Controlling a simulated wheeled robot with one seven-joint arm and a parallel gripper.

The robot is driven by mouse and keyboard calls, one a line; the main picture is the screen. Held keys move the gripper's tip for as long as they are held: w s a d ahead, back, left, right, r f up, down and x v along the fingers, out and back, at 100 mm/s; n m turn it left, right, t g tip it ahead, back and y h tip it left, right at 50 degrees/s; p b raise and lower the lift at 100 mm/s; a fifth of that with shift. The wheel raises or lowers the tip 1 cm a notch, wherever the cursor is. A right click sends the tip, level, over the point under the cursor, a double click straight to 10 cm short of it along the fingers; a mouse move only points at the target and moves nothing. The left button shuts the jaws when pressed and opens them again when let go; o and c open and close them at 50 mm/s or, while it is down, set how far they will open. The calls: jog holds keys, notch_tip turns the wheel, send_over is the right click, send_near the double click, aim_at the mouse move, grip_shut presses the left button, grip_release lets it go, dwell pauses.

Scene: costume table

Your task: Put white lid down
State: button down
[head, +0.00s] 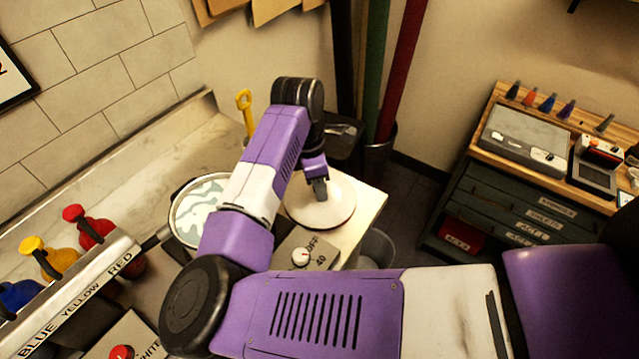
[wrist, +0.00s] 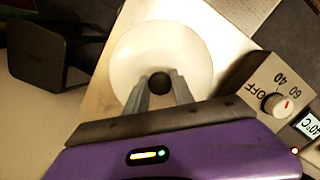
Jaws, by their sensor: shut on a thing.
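The white lid (head: 335,208) is a round, shallow disc at the right end of the counter, beside the control box. In the wrist view the white lid (wrist: 190,50) shows a dark round knob (wrist: 158,83) at its middle. My gripper (head: 320,190) is above the lid, and in the wrist view my gripper (wrist: 160,88) has its two fingers on either side of the knob, shut on it. The lid lies over the pale counter end (head: 368,212); whether it touches the surface I cannot tell. A pot (head: 188,213) with pale, patchy contents stands left of my arm, uncovered.
A control box with a dial (head: 301,257) stands close to the lid. Red (head: 88,226), yellow (head: 50,258) and blue (head: 18,294) bottles stand at left. A dark box (wrist: 45,52) is behind the lid. A bin (head: 376,248) stands below the counter's right edge.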

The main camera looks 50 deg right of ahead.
jog(key=shift+f, duration=0.2)
jog(key=c, duration=1.1)
grip_release()
jog(key=shift+r, duration=0.15)
